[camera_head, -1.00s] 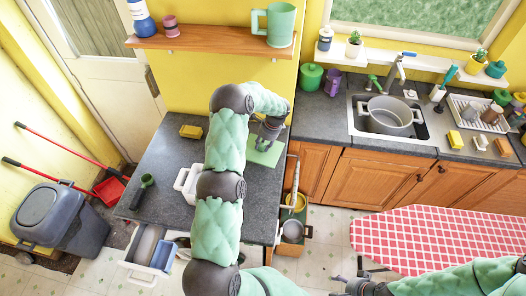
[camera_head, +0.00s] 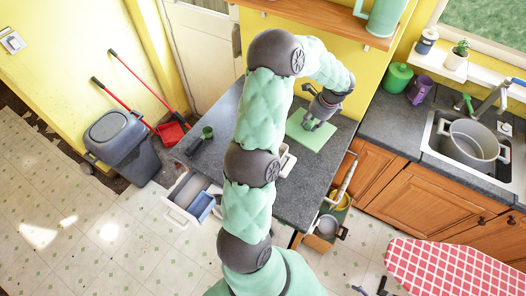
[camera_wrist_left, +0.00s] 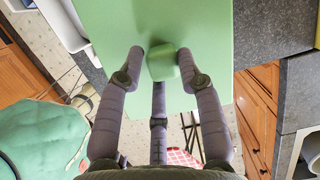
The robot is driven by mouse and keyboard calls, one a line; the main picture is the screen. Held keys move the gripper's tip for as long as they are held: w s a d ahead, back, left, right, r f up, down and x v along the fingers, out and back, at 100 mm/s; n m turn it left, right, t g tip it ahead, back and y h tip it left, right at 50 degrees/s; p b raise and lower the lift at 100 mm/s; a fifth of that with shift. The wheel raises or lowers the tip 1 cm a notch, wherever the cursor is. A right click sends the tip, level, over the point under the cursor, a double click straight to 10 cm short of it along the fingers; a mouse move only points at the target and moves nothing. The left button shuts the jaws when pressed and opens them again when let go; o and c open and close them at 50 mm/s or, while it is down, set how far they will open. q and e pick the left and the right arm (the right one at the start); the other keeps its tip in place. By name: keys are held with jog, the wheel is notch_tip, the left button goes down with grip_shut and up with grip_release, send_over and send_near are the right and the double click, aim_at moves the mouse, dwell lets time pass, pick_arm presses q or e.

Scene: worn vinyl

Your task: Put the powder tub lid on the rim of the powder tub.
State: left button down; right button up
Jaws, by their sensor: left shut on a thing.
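My left gripper (camera_head: 312,122) is over the right part of the dark counter. In the left wrist view its fingers (camera_wrist_left: 160,68) are closed around a small rounded green knob. The knob stands on a flat green plate, which I take for the powder tub lid (camera_head: 300,131); the lid also fills the upper middle of the wrist view (camera_wrist_left: 115,30). A white container (camera_head: 287,160), probably the powder tub, is partly hidden behind my left arm. My right gripper (camera_head: 372,289) shows only in part at the bottom edge; its opening is unclear.
An open drawer (camera_head: 190,200) juts out below the counter (camera_head: 225,145). A green canister (camera_head: 397,77) and a purple mug (camera_head: 420,88) stand by the sink. A checked board (camera_head: 455,272) is at lower right.

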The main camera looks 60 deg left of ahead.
pick_arm(q)
jog(key=s+d+r+n+b, duration=0.1)
jog(key=s+d+r, duration=0.15)
jog(key=s, duration=0.95)
jog(key=s+d+r+b, duration=0.2)
jog(key=s+d, duration=0.2)
jog(key=s, duration=0.8)
jog(key=w+a+f, duration=0.7)
jog(key=a+f, duration=0.5)
jog(key=f, duration=0.1)
jog(key=c, duration=0.8)
grip_release()
jog(key=shift+f, duration=0.1)
